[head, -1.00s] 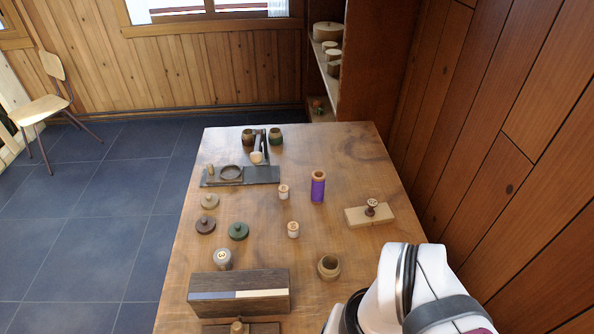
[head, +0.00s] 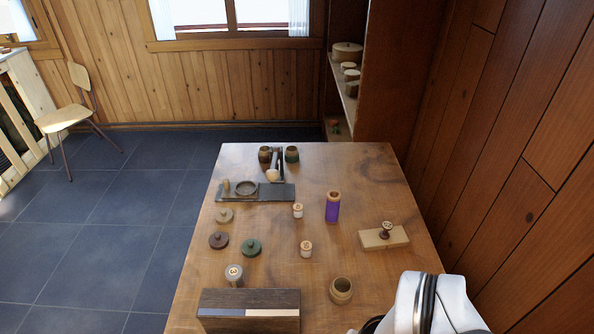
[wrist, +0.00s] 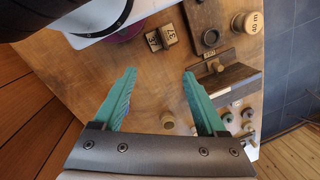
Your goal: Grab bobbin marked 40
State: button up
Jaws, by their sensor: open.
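My gripper (wrist: 159,88) shows in the wrist view with its two teal fingers spread wide and nothing between the tips. A pale bobbin (wrist: 247,22) lies at the upper right of that view, well away from the fingers; the mark on it seems to read 40. The head view does not clearly show this bobbin. Other small marked bobbins stand on the table in the head view: two pale ones (head: 298,210) (head: 306,249) and a grey-topped one (head: 234,272). Their marks are too small to read surely.
A long dark box (head: 249,310) stands at the near left. A wooden pot (head: 341,290) is right of it. A wall closes the right side.

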jog(key=w+d+f+n+g+h, duration=0.1)
jog(key=w+d+n+h, duration=0.5)
jog(key=d, duration=0.3)
jog(key=w+d+f+n+t+h, duration=0.15)
jog(key=w+n+t+h, duration=0.5)
jog(key=w+n, duration=0.9)
jog(key=n+t+y, duration=0.7)
jog(key=n+t, duration=0.1)
jog(key=n, duration=0.9)
send_near(298, 208)
jog(key=x, duration=0.8)
jog(key=shift+w, duration=0.15)
grip_shut()
